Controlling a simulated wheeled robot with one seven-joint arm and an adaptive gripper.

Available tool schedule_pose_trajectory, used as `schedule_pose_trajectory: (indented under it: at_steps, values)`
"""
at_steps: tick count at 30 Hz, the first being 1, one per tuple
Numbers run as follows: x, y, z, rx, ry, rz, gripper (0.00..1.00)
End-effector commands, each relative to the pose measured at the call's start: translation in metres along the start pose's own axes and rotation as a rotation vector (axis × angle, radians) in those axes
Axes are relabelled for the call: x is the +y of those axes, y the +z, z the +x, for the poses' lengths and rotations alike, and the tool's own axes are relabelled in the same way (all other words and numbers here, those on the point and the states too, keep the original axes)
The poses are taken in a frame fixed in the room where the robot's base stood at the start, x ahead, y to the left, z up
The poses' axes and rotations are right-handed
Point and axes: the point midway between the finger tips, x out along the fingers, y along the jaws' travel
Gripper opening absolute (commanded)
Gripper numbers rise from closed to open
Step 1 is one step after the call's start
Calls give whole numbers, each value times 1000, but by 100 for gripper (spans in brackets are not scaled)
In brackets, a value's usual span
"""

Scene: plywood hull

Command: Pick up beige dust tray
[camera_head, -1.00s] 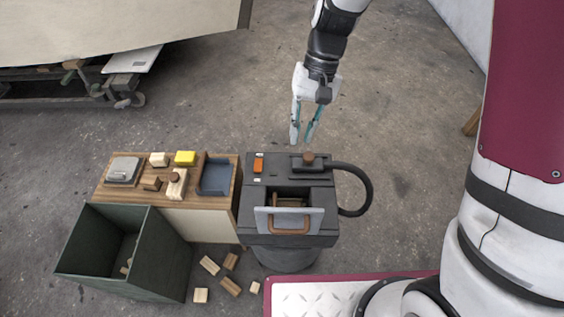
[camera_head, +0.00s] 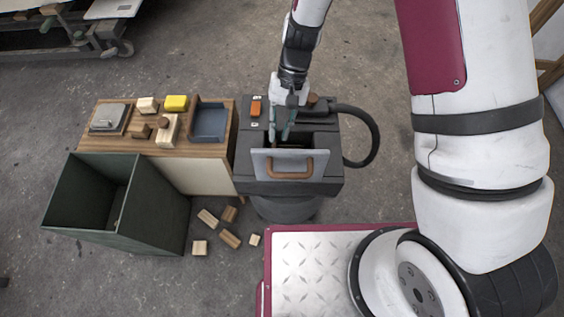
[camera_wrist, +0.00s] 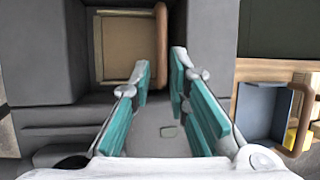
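The beige dust tray (camera_wrist: 128,50) sits inside the opening of a dark grey machine (camera_head: 257,187). In the wrist view its flat beige floor and rim show, with a brown handle-like bar (camera_wrist: 161,45) along its right side. In the head view the tray is mostly hidden behind my gripper (camera_head: 283,128) and the machine's upright grey panel (camera_head: 265,163). My gripper is above the back of the opening, pointing down.
A brown handle (camera_head: 290,174) is on the grey panel, and a black hose (camera_head: 374,140) loops off the machine's right. Left stand a wooden bench (camera_head: 190,150) with a blue tray (camera_head: 210,122) and blocks, and a green bin (camera_head: 150,215). Several blocks lie on the floor.

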Motion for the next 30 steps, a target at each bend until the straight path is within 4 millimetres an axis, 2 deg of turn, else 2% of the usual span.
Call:
schedule_pose_trajectory:
  at_steps: [5, 12, 15, 22, 24, 30]
  values:
    - [-1, 0, 10, -2, 0, 0, 16]
    - [-1, 1, 44, -3, 1, 0, 16]
    - [-2, 1, 53, -1, 0, -1, 16]
    - [-2, 1, 53, 0, -1, 0, 16]
    - [-2, 1, 53, 0, -1, 0, 1]
    - [-2, 1, 53, 0, -1, 0, 0]
